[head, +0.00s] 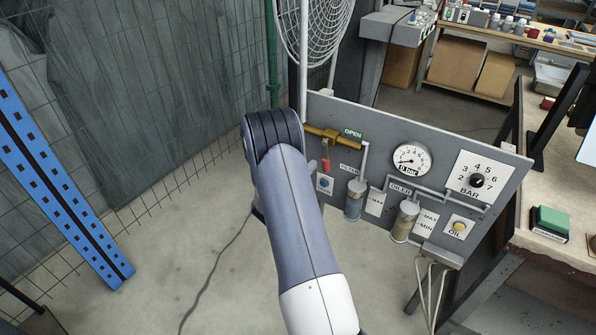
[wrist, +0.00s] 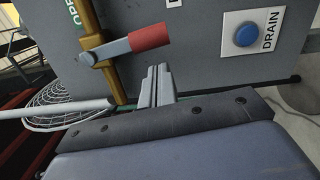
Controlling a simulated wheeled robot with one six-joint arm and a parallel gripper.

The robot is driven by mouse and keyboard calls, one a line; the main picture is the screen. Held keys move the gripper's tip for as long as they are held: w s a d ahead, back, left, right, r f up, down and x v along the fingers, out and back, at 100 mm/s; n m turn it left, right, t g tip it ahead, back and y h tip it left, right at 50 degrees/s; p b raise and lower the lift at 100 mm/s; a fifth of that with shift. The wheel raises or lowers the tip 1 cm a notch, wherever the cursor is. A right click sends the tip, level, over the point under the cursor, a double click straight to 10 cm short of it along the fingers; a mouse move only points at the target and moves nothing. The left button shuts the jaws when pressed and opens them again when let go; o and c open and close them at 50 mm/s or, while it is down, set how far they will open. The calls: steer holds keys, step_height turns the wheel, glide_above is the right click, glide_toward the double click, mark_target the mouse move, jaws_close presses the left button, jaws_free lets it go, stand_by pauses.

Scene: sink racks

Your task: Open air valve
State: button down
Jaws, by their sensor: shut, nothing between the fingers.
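The air valve is a brass pipe (head: 335,135) at the panel's upper left, with a lever that has a red grip (head: 325,163). The red grip hangs down, crosswise to the pipe, below the green OPEN label (head: 352,133). In the wrist view, which is turned on its side, the red grip (wrist: 150,36) and the brass pipe (wrist: 92,45) show closely. My gripper (wrist: 157,72) is shut and empty, its fingertips just short of the red grip with a small gap in the picture.
The grey panel (head: 400,115) carries a gauge (head: 412,159) reading near the low end, a BAR knob (head: 477,181) and filter and oiler bowls. The blue DRAIN button (wrist: 246,35) is near the gripper. A fan (head: 315,30) stands behind; a bench (head: 560,185) is at right.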

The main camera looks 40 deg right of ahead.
steer(key=shift+s+d, duration=0.3)
steer(key=shift+s, duration=0.2)
steer(key=shift+s+d+n, duration=0.1)
steer(key=shift+s+n, duration=0.15)
steer(key=shift+n, duration=0.15)
